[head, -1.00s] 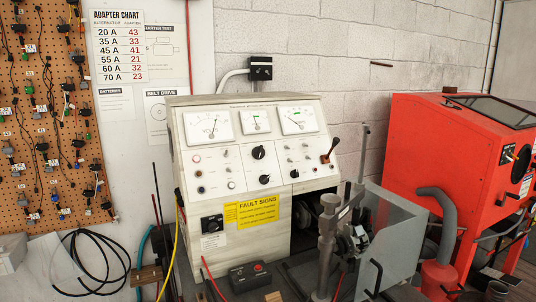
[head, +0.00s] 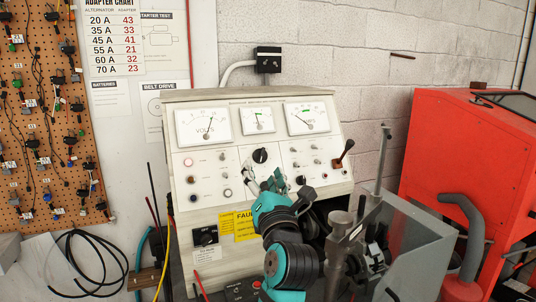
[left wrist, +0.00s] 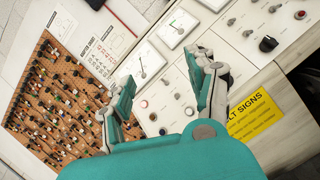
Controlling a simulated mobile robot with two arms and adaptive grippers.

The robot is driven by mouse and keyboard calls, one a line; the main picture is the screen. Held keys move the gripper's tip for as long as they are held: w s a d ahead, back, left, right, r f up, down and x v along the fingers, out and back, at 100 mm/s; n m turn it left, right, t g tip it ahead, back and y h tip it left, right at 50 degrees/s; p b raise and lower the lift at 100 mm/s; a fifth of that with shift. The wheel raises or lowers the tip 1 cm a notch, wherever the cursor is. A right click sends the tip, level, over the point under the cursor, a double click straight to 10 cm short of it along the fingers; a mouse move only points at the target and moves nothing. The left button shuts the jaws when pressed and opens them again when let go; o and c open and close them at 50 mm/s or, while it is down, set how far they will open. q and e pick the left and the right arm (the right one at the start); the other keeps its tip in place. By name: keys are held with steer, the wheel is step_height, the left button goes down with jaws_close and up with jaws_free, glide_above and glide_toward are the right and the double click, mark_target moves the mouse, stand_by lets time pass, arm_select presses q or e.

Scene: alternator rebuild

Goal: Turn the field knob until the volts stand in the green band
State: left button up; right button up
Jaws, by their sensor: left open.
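The test bench panel (head: 222,168) carries the volts meter (head: 203,126) at its upper left. Its needle leans right of centre; I cannot tell whether it stands in a green band. A black knob (head: 260,155) sits below the middle meter; its label is too small to read. My left gripper (head: 265,182) is open and empty, in front of the panel just below that knob, and hides the lower middle controls. In the left wrist view its two fingers (left wrist: 162,85) spread wide over the panel, with the volts meter (left wrist: 148,65) showing between them. My right gripper is not in view.
A lever (head: 344,154) sticks out at the panel's right side. A grey clamp stand (head: 340,245) and a guard box (head: 422,240) stand to the right, before a red cabinet (head: 437,150). A yellow sign (head: 244,224) is partly behind my arm.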

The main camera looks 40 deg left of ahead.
mark_target(262, 155)
arm_select(q)
steer(key=w+a+f+h+p, duration=0.1)
steer(key=w+a, duration=0.3)
steer(key=w+a+h+p, duration=0.1)
steer(key=w+a+p, duration=0.1)
steer(key=w+a, duration=0.2)
steer(key=w+a+f+h+p, duration=0.1)
steer(key=w+a, duration=0.3)
steer(key=w, duration=0.2)
steer(key=shift+a+f+n+g+h+p, duration=0.3)
steer(key=shift+n, duration=0.1)
steer(key=shift+w+a+f, duration=0.15)
steer(key=shift+w+a, duration=0.25)
steer(key=shift+a, duration=0.05)
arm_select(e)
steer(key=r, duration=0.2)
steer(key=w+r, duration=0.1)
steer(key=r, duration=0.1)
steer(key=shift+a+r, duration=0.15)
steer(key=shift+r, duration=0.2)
